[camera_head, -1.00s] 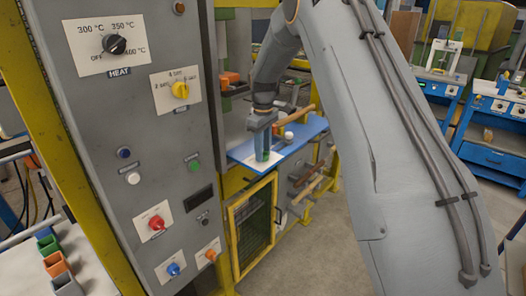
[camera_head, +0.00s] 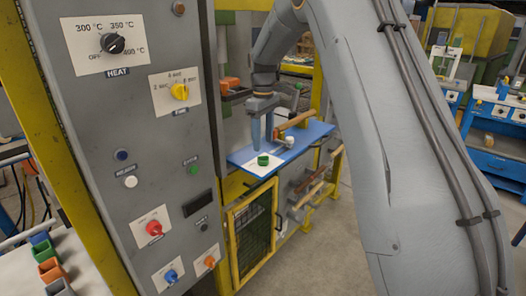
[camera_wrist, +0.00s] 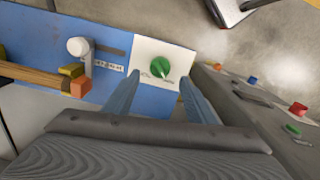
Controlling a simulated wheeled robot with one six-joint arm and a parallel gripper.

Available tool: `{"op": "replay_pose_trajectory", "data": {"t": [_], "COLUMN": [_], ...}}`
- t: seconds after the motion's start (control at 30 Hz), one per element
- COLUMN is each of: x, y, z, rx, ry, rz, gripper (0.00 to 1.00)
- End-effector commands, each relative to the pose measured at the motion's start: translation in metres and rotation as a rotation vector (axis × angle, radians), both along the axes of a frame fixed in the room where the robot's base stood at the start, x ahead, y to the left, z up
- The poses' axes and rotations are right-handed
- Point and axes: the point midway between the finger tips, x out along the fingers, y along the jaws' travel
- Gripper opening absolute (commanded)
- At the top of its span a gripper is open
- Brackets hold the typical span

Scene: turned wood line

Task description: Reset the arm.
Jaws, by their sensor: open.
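My gripper (camera_head: 262,132) hangs above the blue panel with its two blue fingers pointing down. It is open and empty, and the fingers stand apart in the wrist view (camera_wrist: 160,98). Below it a green knob (camera_head: 263,160) sits on a white label on the blue panel (camera_head: 245,155). In the wrist view the green knob (camera_wrist: 160,67) has a pale pointer line and lies beyond the fingertips, with a gap from them. My arm runs from the upper right of the head view to the gripper.
A lever with a white ball (camera_wrist: 78,46) and a wooden bar (camera_head: 296,123) are beside the knob on the panel. A tall grey control cabinet (camera_head: 140,200) with knobs and buttons stands close at the left. Wooden handles (camera_head: 312,180) stick out below the panel.

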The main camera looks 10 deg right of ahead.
Motion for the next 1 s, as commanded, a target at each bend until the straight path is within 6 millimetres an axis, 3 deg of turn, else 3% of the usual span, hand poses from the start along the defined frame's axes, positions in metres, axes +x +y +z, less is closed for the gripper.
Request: {"op": "replay_pose_trajectory", "data": {"t": [0.2, 0.57, 0.67, 0.77, 1.0], "x": [0.0, -0.006, -0.025, -0.059, -0.168], "y": [0.0, 0.0, 0.0, 0.001, 0.001], "z": [0.013, 0.013, 0.01, 0.003, -0.023], "rx": [0.0, 0.0, 0.0, 0.001, 0.007], "ry": [0.0, 0.0, -0.004, -0.011, -0.036], "rz": [0.0, -0.015, -0.062, -0.145, -0.39], "gripper": [0.51, 0.51, 0.51, 0.51, 0.51]}}
